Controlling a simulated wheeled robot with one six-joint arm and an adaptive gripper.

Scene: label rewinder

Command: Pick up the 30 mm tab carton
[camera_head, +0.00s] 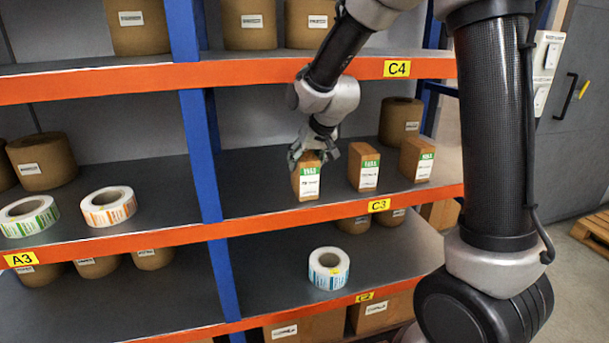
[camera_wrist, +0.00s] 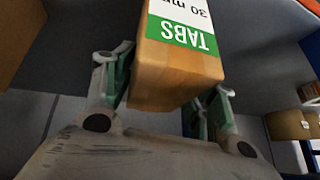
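The 30 mm tab carton (camera_head: 306,181) is a small brown box with a green and white label, upright on the C3 shelf, leftmost of three similar cartons. My gripper (camera_head: 316,158) is at its top, coming from above and behind. In the wrist view the carton (camera_wrist: 177,70) shows "TABS" and "30 mm" upside down. It lies between the two fingers of my gripper (camera_wrist: 168,98), with green pads close to both sides. Whether the pads press on it or a thin gap is left cannot be told. The carton's lower part is outside the wrist view.
Two similar cartons stand to the right, the middle one (camera_head: 364,168) and the right one (camera_head: 417,160). A brown roll (camera_head: 400,122) is behind them. The orange C4 beam (camera_head: 350,71) and upper shelf are above. A blue post (camera_head: 203,150) is left; shelf between is clear.

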